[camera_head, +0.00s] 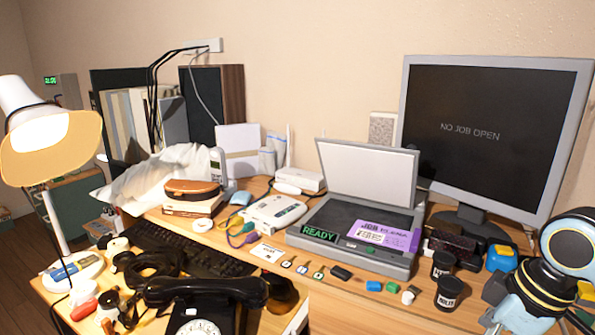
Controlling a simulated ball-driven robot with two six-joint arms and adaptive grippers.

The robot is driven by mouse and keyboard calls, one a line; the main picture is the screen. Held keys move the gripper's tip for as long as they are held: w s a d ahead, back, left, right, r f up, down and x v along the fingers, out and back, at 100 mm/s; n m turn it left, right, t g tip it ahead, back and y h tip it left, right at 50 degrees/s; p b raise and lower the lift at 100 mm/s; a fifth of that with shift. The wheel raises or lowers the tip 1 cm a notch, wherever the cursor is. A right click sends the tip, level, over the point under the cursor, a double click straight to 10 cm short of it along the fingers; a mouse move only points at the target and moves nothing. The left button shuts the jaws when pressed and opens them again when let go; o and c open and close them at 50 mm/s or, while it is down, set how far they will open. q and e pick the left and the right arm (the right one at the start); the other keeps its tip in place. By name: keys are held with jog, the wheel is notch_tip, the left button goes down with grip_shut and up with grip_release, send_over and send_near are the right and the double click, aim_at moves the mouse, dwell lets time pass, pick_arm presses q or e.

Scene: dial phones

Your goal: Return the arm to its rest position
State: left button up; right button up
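My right arm (542,283), light blue and black, shows at the lower right edge. Its lower end runs out of the bottom of the picture, and I see no gripper fingers on it. My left arm and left gripper are not in view. A black rotary phone (205,294) stands at the bottom centre, its handset on top and its lower part cut off by the frame. No object is seen held by my arm.
A wooden desk (345,309) is crowded. A grey machine reading READY (350,255) has its lid up. A monitor (494,128) reads NO JOB OPEN. Black jars (448,292) and a blue-yellow box (501,258) sit near my arm. A lamp (45,139) stands left.

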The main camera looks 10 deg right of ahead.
jog(key=s+a+r+m+t+h, duration=0.1)
jog(key=s+a+m, duration=0.2)
jog(key=s, duration=0.4)
jog(key=s+a+r+m+h, duration=0.1)
jog(key=s+a+m, duration=0.25)
jog(key=s, duration=0.25)
notch_tip(320, 180, down, 24)
jog(key=s+d+g, duration=0.1)
jog(key=s+d, duration=0.1)
jog(key=d, duration=0.1)
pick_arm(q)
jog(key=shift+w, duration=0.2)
pick_arm(e)
jog(key=s+d+f+g, duration=0.1)
jog(key=s+f, duration=1.7)
jog(key=shift+s+m, duration=0.4)
jog(key=shift+m, duration=0.05)
